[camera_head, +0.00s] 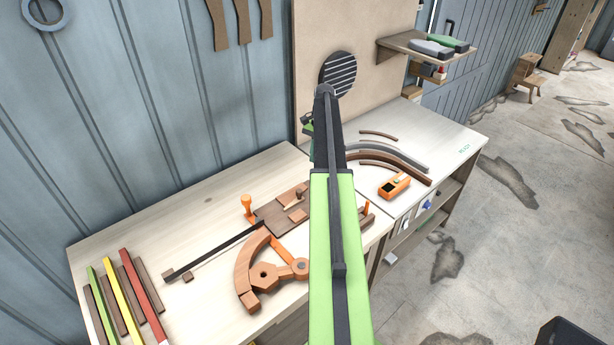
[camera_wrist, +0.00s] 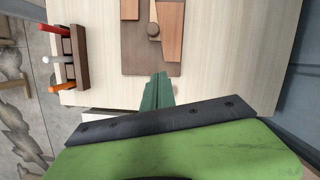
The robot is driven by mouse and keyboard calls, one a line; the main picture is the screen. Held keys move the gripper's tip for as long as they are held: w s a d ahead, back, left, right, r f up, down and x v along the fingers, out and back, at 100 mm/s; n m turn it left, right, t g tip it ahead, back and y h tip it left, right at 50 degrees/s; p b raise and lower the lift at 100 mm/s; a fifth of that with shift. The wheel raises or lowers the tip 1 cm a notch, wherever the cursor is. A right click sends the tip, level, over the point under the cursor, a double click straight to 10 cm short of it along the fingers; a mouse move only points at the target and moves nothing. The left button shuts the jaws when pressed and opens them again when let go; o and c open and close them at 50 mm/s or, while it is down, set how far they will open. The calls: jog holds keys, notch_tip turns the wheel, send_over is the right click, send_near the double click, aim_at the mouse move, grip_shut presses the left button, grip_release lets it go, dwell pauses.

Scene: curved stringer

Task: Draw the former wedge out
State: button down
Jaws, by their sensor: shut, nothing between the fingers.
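A dark brown former board (camera_head: 271,216) lies on the workbench, left of my arm, with lighter wooden pieces on it. In the wrist view the board (camera_wrist: 138,62) carries a left reddish block (camera_wrist: 130,10), a right, longer reddish block (camera_wrist: 171,38) and a narrow strip between them with a round knob (camera_wrist: 153,29). The knobbed strip looks like the wedge, but I cannot be certain. My gripper (camera_wrist: 158,78) shows green fingers, shut and empty, appearing just below the board's near edge in that view. In the head view my arm hides most of the gripper.
An orange clamp handle (camera_head: 247,206) and a curved wooden former (camera_head: 248,270) are close to the board. Coloured strips (camera_head: 132,290) lie at the left. Curved strips (camera_head: 390,158) and an orange plane (camera_head: 394,186) are on the right bench. A tool rack (camera_wrist: 80,58) borders the wrist view's left.

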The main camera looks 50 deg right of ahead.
jog(key=b+x, duration=1)
jog(key=x, duration=0.1)
jog(key=shift+d, duration=0.1)
jog(key=a, duration=0.2)
jog(key=a+r, duration=0.1)
jog(key=shift+s+p, duration=0.25)
jog(key=shift+p, duration=0.15)
jog(key=shift+a, duration=0.45)
jog(key=shift+r, duration=0.1)
send_over(291, 205)
jog(key=d, duration=0.1)
jog(key=shift+d, duration=0.1)
